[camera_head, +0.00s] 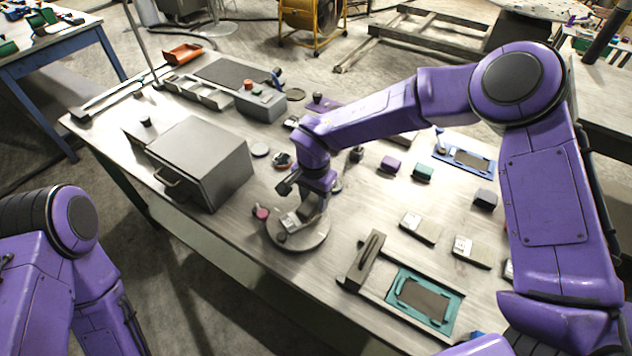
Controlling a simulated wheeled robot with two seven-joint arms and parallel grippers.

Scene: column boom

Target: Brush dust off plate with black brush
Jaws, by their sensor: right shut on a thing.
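My right gripper (307,203) is low over a round grey plate (314,241) near the table's middle. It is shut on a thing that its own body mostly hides. A grey piece with a pale label (291,221) shows just under the fingers, over the plate. I cannot tell whether it is held or rests on the plate. I cannot make out a black brush for certain. A teal-framed dark plate (425,299) lies at the table's front right, and a blue-framed one (465,157) lies farther back. My left arm shows at the lower left, but its gripper is out of view.
A grey metal box (199,159) stands left of the plate. A grey unit with a red button (261,101) stands behind. Labelled blocks (420,227) and a slotted holder (364,258) lie to the right. The table's front left edge is bare.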

